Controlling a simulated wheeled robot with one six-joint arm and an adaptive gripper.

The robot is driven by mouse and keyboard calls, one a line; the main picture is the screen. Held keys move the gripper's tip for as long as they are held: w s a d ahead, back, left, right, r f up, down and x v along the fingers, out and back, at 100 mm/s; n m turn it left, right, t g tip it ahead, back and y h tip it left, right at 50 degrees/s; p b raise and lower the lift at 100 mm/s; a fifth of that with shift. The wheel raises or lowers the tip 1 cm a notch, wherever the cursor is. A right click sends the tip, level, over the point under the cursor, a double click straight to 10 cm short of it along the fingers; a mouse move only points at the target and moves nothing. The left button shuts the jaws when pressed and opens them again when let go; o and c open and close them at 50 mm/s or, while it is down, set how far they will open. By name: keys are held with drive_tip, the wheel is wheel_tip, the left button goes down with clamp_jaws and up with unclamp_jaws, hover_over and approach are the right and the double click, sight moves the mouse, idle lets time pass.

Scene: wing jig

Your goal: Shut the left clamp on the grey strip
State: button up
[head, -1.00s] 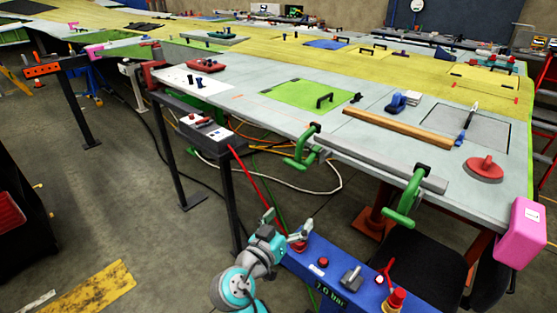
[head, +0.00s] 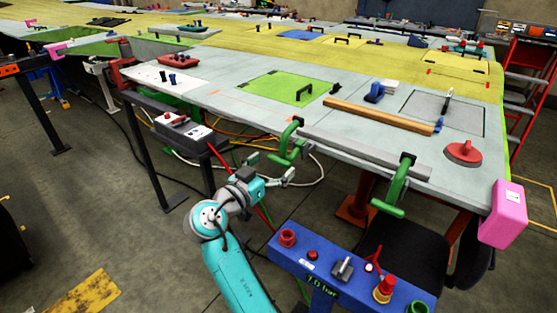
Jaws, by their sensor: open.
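The grey strip (head: 362,152) lies along the front edge of the pale wing panel in the head view. The left clamp (head: 291,141), green, sits over the panel edge at the strip's left end. I cannot tell whether its jaw touches the strip. A second green clamp (head: 399,185) sits at the strip's right end. My gripper (head: 270,168) is open and empty, with its fingers spread below and slightly left of the left clamp. It appears apart from the clamp, though the depth between them is hard to judge.
A blue control console (head: 330,262) with knobs stands below the panel edge, right of my arm. Cables hang behind my gripper. A pink block (head: 503,214) covers the panel's right corner.

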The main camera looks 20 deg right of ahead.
drive_tip(key=shift+x, duration=1.35)
drive_tip(key=shift+c, duration=0.3)
drive_tip(key=c, duration=1.6)
drive_tip(key=shift+c, duration=0.2)
drive_tip(key=shift+r, duration=0.1)
